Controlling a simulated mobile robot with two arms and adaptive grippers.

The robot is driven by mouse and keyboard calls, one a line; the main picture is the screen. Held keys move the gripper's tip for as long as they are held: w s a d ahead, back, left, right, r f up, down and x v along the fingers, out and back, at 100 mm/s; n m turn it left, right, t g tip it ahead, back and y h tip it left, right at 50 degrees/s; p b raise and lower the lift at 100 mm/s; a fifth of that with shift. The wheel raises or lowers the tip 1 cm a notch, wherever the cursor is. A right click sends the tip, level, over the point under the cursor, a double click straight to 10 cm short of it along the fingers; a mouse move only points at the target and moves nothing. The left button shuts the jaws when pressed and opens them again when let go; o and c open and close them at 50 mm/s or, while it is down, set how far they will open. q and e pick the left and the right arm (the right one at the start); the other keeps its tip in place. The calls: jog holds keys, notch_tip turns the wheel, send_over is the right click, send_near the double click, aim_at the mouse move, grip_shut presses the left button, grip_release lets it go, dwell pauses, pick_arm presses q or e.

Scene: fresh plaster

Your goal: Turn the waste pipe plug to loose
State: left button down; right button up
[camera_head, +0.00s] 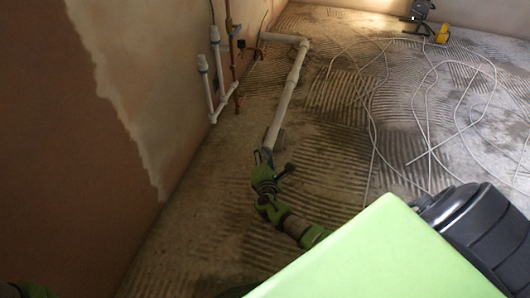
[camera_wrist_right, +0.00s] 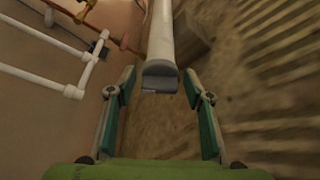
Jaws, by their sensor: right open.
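The white waste pipe (camera_head: 287,100) runs along the floor from the wall; it also shows in the right wrist view (camera_wrist_right: 161,35). Its near end carries a grey plug (camera_wrist_right: 160,78), facing the wrist camera. In the head view my right gripper hides most of that end. My right gripper (camera_head: 265,157) is open and in line with the pipe. In the right wrist view its two fingertips (camera_wrist_right: 159,75) stand on either side of the plug, with a gap on each side. I cannot tell whether the tips are level with the plug in depth.
White and copper pipes (camera_head: 219,75) stand along the plastered wall (camera_head: 165,60), left of the waste pipe. Loose pale cable (camera_head: 428,110) lies across the ridged floor (camera_head: 325,150) to the right. A work lamp (camera_head: 420,14) stands at the back. Floor right beside the plug looks clear.

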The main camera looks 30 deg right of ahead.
jog(key=c, duration=1)
jog(key=shift+c, duration=0.2)
